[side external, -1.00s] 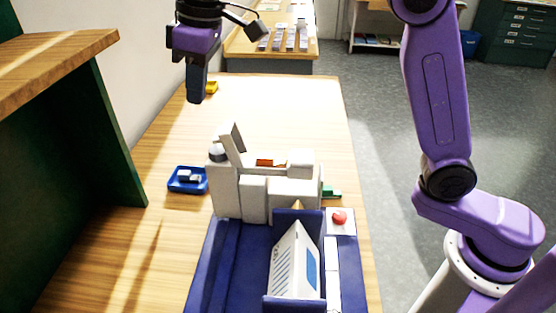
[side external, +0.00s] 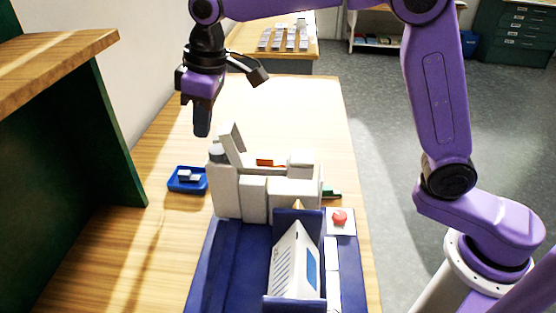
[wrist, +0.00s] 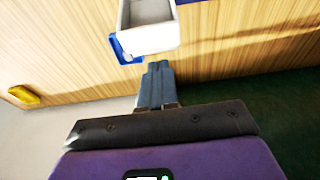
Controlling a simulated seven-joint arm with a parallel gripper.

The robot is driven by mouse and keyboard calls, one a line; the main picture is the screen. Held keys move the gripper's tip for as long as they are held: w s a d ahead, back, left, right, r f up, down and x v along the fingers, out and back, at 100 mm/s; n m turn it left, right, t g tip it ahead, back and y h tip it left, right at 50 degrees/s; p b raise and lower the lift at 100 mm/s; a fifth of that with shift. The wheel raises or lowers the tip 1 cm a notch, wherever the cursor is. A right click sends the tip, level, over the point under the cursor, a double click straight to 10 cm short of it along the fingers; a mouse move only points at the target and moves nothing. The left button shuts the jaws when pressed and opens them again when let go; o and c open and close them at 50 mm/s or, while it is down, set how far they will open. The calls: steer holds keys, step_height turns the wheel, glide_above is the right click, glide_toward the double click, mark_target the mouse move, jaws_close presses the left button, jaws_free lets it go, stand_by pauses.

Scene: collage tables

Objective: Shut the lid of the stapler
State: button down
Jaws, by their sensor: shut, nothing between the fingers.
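The stapler (side external: 253,192) is a bulky beige machine in the middle of the table. Its lid (side external: 232,143) stands raised and tilted at the left end, beside a round grey part. My gripper (side external: 202,128) is shut and empty, pointing down. In the side view its tips appear just above and left of the raised lid, apart from it; the depth between them is hard to judge. In the wrist view, the closed fingers (wrist: 158,70) point toward a pale block with a grey recess (wrist: 150,38), apparently part of the stapler.
A small blue tray (side external: 174,187) with pale pieces sits left of the stapler. A blue holder (side external: 230,260) with a white paper stack stands in front, with a red button (side external: 340,217) beside it. A green-sided shelf (side external: 80,140) borders the left. A yellow item (wrist: 24,96) lies farther off.

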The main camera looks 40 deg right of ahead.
steer(key=shift+s+d+r, duration=0.2)
steer(key=shift+s+d, duration=0.7)
steer(key=shift+s+d+r, duration=0.2)
steer(key=shift+s+d, duration=0.65)
steer(key=shift+s+d+r, duration=0.2)
steer(key=shift+s+d, duration=0.7)
steer(key=shift+r, duration=2.55)
steer(key=s+d+f+n, duration=0.1)
steer(key=s+d+f, duration=0.4)
steer(key=s, duration=0.3)
steer(key=s+d+f+n+g, duration=0.1)
steer(key=s+d+f, duration=0.4)
steer(key=s+d, duration=0.2)
steer(key=s+d+f+n+h, duration=0.1)
steer(key=s+d+f, duration=0.4)
steer(key=s, duration=0.5)
steer(key=shift+s+d+n, duration=0.15)
steer(key=shift+d+n, duration=0.15)
steer(key=shift+d, duration=0.75)
